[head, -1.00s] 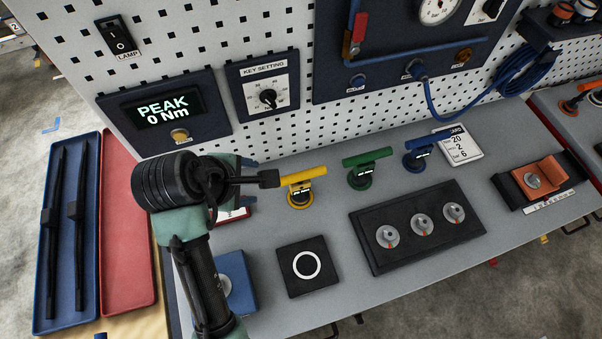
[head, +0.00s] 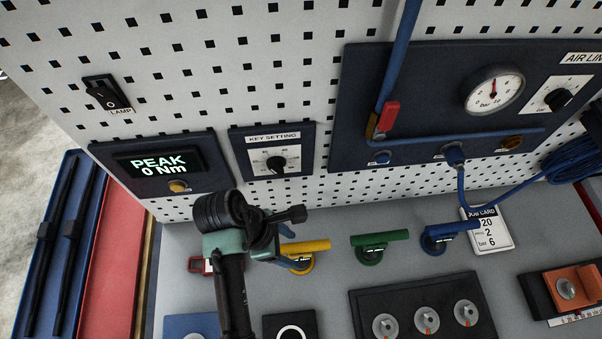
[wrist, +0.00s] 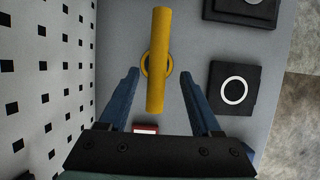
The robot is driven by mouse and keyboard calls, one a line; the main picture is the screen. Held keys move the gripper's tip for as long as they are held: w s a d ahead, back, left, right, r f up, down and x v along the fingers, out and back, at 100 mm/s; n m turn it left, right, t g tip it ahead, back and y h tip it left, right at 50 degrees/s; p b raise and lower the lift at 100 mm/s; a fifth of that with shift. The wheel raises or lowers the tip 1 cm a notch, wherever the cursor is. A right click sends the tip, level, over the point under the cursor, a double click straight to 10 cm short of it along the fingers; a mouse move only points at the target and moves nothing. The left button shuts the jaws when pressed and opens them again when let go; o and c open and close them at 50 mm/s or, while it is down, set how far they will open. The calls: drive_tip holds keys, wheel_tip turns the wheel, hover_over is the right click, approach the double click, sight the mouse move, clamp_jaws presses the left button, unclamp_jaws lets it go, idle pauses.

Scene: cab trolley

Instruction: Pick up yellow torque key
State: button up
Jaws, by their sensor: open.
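The yellow torque key (head: 303,249) stands on the grey trolley top, at the left end of a row of three keys, with its bar handle lying level across the top. In the wrist view the yellow key (wrist: 158,60) shows its long bar between and beyond the two blue fingers. My gripper (wrist: 160,75) is open, with one finger on each side of the bar and a gap to both. In the head view my gripper (head: 280,250) is just left of the yellow key, and the wrist hides part of it.
A green key (head: 372,247) and a blue key (head: 446,235) stand to the right. The pegboard wall (head: 290,110) rises close behind. A dark block with several knobs (head: 365,300) and a black pad with a white ring (head: 268,325) lie in front.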

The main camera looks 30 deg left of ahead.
sight(300, 253)
drive_tip(key=shift+p+x, duration=0.55)
drive_tip(key=shift+x, duration=2.65)
drive_tip(key=shift+w+a, duration=0.15)
clamp_jaws()
